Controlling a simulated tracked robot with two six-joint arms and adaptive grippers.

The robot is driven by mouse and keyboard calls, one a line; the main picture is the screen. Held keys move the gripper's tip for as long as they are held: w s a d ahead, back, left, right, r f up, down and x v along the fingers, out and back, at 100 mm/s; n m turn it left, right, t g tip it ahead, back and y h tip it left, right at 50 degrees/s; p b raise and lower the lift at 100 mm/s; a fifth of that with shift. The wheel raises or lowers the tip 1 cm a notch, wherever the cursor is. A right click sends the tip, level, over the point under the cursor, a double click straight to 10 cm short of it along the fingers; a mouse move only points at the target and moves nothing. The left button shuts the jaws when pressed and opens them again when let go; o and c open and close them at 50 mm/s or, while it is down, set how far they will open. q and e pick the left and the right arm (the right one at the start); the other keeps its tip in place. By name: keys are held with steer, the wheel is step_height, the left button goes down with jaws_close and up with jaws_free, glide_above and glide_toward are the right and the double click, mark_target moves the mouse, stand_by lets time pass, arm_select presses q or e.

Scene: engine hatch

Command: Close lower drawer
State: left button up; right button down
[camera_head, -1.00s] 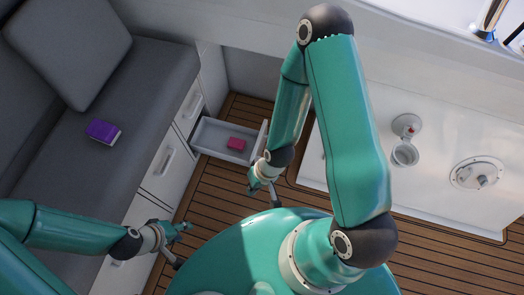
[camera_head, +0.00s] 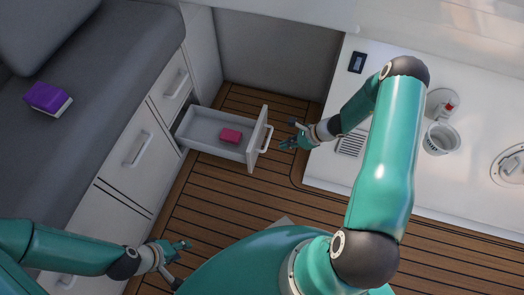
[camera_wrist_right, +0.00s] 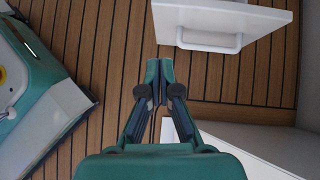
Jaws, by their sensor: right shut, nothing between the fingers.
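The lower drawer (camera_head: 205,146) is pulled out from the cabinet under the bench, over the floor. Its white front panel (camera_head: 257,140) has a handle (camera_head: 267,139), and a pink block (camera_head: 231,135) lies inside. My right gripper (camera_head: 284,143) is just right of the handle, apart from it. In the right wrist view, my shut, empty right gripper (camera_wrist_right: 160,72) is beyond the near edge of the drawer front (camera_wrist_right: 225,18), left of and below its handle (camera_wrist_right: 211,45). My left gripper (camera_head: 184,246) is near the lower bench cabinets; its finger opening is unclear.
A closed upper drawer (camera_head: 173,84) sits in the cabinet, with a cupboard door (camera_head: 137,150) beside it. The white counter (camera_head: 326,172) bounds the right side. A purple book-like object (camera_head: 47,98) lies on the bench. The wooden floor (camera_head: 215,205) is clear before the drawer.

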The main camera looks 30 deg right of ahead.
steer(key=w+d+f+m+t, duration=0.1)
steer(key=d, duration=0.1)
steer(key=b, duration=0.4)
glide_toward(255, 143)
steer(key=x, duration=0.5)
steer(key=shift+s+f, duration=0.3)
steer(key=shift+s, duration=0.05)
arm_select(q)
steer(key=shift+f, duration=2.7)
arm_select(e)
steer(key=shift+w+a, duration=0.45)
steer(key=shift+w, duration=0.1)
steer(key=shift+m, duration=0.3)
